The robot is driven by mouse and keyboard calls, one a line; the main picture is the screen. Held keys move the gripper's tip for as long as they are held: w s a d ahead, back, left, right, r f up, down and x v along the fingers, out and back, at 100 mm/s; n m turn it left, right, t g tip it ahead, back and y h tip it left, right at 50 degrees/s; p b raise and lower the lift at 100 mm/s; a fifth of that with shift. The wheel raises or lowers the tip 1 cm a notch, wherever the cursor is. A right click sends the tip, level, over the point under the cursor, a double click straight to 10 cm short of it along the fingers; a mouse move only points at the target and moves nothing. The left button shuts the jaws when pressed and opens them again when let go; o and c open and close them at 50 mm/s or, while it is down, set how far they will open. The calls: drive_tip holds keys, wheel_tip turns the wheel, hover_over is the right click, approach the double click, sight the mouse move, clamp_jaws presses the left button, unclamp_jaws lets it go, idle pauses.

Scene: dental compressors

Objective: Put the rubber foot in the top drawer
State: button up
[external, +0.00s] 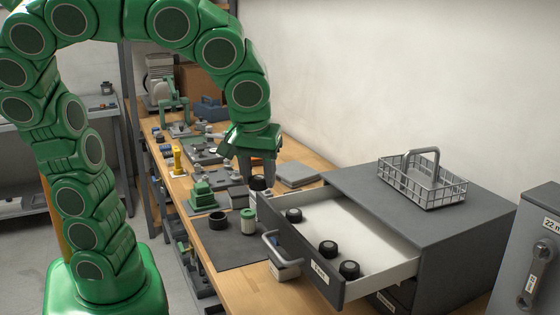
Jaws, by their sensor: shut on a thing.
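My gripper (257,172) points down over the bench, just behind the left front corner of the open drawer. It is shut on a small dark round piece, the rubber foot (258,183), which shows only partly between and below the fingers. The top drawer (378,222) of the dark grey cabinet (458,238) is pulled out, with a pale interior and a labelled dark front. Three black round feet lie inside it: one near the left end (293,215) and two near the front right, one of them here (349,269). Much of the drawer floor is bare.
A wire basket (422,182) with a handle stands on the cabinet. A dark mat (232,250) holds a black ring (218,220) and a green-and-white canister (248,221). Several tools and parts crowd the bench behind. A grey box (538,250) stands at the right edge.

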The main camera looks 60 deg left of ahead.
approach(310, 234)
drive_tip(key=s+a+r, duration=0.3)
drive_tip(key=w+f, duration=0.1)
drive_tip(key=f, duration=0.1)
drive_tip(key=w+d+f, duration=0.1)
drive_tip(key=f, duration=0.1)
drive_tip(key=shift+w+d, duration=0.1)
drive_tip(key=shift+w, duration=0.25)
drive_tip(key=shift+w+d+f, duration=0.25)
drive_tip(key=shift+w+f, duration=0.4)
drive_tip(key=shift+f, duration=1.8)
drive_tip(key=o, duration=0.8)
drive_tip(key=shift+f, duration=0.15)
drive_tip(key=shift+c, duration=0.2)
